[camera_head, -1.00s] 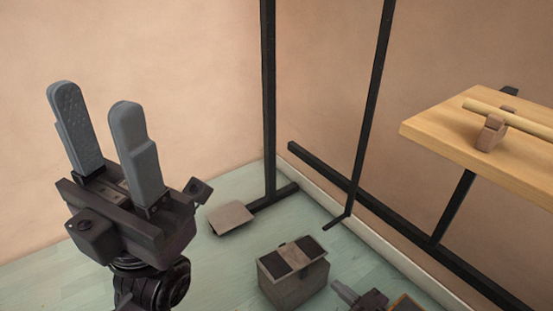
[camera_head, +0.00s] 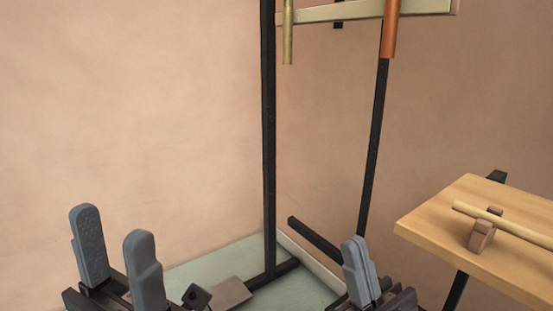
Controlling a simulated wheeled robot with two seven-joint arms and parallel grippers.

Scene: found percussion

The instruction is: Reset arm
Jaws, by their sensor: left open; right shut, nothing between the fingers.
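My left gripper (camera_head: 118,262) stands upright at the lower left, its two grey fingers apart with nothing between them. My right gripper (camera_head: 361,270) is at the bottom, right of the middle, with its grey fingers together and pointing up. It is empty. The lower parts of both grippers are cut off by the bottom edge of the view.
A wooden table (camera_head: 440,224) at the right bears a wooden stick (camera_head: 510,226) resting on a small brown block (camera_head: 481,236). A black post (camera_head: 268,140) stands near the wall corner. A pale beam (camera_head: 350,12) with hanging tubes crosses the top.

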